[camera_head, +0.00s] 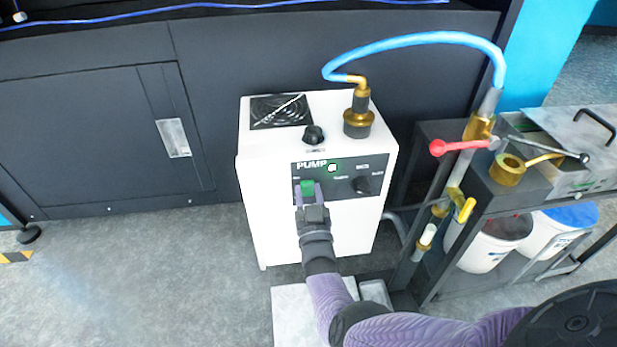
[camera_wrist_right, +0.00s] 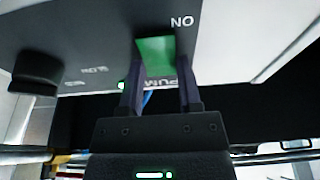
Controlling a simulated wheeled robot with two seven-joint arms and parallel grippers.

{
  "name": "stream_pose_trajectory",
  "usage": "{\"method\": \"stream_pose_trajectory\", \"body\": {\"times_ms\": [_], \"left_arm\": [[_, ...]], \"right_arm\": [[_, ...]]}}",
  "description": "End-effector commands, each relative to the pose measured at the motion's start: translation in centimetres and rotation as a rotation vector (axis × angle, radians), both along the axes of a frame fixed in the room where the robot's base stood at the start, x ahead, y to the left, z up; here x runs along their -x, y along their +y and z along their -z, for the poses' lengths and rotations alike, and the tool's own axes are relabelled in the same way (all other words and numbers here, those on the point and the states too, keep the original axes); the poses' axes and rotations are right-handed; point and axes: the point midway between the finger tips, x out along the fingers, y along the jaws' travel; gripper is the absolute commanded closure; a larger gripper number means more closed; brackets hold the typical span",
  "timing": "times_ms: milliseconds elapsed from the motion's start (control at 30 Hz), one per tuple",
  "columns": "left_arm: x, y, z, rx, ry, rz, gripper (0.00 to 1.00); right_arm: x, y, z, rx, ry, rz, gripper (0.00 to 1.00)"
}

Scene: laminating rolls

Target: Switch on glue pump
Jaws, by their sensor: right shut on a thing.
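The glue pump (camera_head: 262,200) is a white box standing on the floor, with a dark front panel marked PUMP. The panel's green switch (camera_head: 307,187) is at its left, beside a dark knob (camera_head: 362,185). In the right wrist view, the green switch (camera_wrist_right: 154,52) sits between the two fingertips, near the letters "ON". The switch's exact tilt is hard to tell. My left gripper is not in view.
A blue hose (camera_head: 430,38) arches from the brass fitting on the pump's top to pipework with a red-handled valve (camera_head: 452,147) at right. A dark rack (camera_head: 440,270) with white buckets (camera_head: 488,255) stands there. Open floor (camera_head: 130,280) lies left.

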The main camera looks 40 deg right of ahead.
Motion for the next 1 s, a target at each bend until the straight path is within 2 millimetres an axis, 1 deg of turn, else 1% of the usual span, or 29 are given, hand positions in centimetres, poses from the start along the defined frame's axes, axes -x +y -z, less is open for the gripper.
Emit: {"method": "stream_pose_trajectory", "body": {"times_ms": [167, 200, 267, 300, 333, 367, 633, 700, 733, 833, 1000], "left_arm": [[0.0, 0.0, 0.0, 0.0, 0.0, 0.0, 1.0], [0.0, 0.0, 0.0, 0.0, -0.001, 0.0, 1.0], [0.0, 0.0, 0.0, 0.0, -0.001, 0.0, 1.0], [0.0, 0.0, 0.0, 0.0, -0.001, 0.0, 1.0], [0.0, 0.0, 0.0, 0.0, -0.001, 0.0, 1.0], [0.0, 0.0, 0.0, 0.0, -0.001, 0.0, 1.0], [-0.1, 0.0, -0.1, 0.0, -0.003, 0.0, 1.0], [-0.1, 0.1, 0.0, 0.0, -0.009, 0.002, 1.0], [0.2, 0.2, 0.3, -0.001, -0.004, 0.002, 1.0], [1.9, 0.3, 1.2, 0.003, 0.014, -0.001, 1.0], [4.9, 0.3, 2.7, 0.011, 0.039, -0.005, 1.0]], "right_arm": [[0.0, 0.1, 0.0, 0.0, 0.001, -0.003, 1.0], [0.0, 0.1, 0.0, 0.0, 0.001, -0.003, 0.52], [0.0, 0.1, 0.0, 0.0, 0.001, -0.003, 0.39], [0.0, 0.1, 0.0, 0.0, 0.001, -0.002, 0.31], [0.0, 0.1, 0.0, 0.0, 0.001, -0.002, 0.24], [0.0, 0.1, 0.0, 0.0, 0.001, -0.002, 0.21], [0.1, 0.1, 0.0, -0.001, 0.002, -0.002, 0.21], [0.4, 0.3, 0.1, -0.001, 0.001, -0.002, 0.21], [0.7, 0.5, 0.1, -0.001, 0.001, -0.002, 0.21], [2.2, 1.4, 0.3, -0.001, 0.001, -0.002, 0.21], [5.9, 3.8, 1.6, -0.003, 0.002, -0.003, 0.21]]}}
